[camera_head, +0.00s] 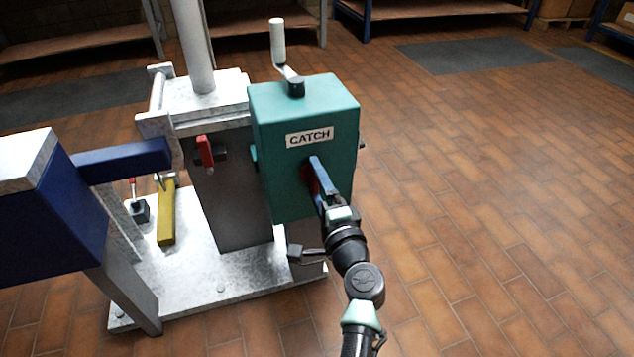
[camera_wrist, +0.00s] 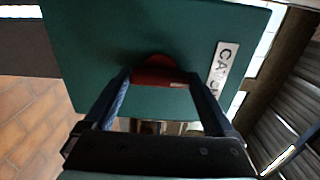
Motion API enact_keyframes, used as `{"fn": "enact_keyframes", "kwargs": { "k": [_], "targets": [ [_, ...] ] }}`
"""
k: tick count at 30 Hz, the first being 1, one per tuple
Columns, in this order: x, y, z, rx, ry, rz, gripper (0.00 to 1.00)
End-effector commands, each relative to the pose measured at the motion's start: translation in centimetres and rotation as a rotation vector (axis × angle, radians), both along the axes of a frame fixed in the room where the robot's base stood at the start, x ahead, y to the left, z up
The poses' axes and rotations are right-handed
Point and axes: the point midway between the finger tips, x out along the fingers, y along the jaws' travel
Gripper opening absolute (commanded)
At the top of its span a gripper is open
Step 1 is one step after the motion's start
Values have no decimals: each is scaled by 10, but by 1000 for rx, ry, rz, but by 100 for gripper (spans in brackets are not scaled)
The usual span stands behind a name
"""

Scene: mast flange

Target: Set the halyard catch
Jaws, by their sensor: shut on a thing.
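The catch housing (camera_head: 270,180) is a teal box with a white CATCH label (camera_head: 309,137) on its front. A white crank handle (camera_head: 279,45) stands up from its top. My gripper (camera_head: 318,180) is at the box's front, below the label. In the wrist view my gripper (camera_wrist: 158,85) has its two fingers on either side of a red part (camera_wrist: 158,72) against the teal face (camera_wrist: 95,60). It is shut on this red part. Much of the red part is hidden by the fingers in the head view.
A white mast (camera_head: 192,45) rises from a grey post behind the box. A small red lever (camera_head: 205,151) is on the post. A blue arm (camera_head: 125,162), a yellow bar (camera_head: 166,215) and a pale base plate (camera_head: 205,275) lie to the left. The tiled floor at right is clear.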

Motion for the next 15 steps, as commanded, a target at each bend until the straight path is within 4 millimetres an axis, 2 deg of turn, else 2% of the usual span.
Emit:
{"fn": "enact_keyframes", "kwargs": {
  "k": [7,8,9,15],
  "targets": [
    [-1,0,-2,7,5,0,34],
    [-1,0,-2,6,5,0,95],
    [-1,0,-2,6,4,0,100],
    [-1,0,-1,3,2,0,100]
  ]
}}
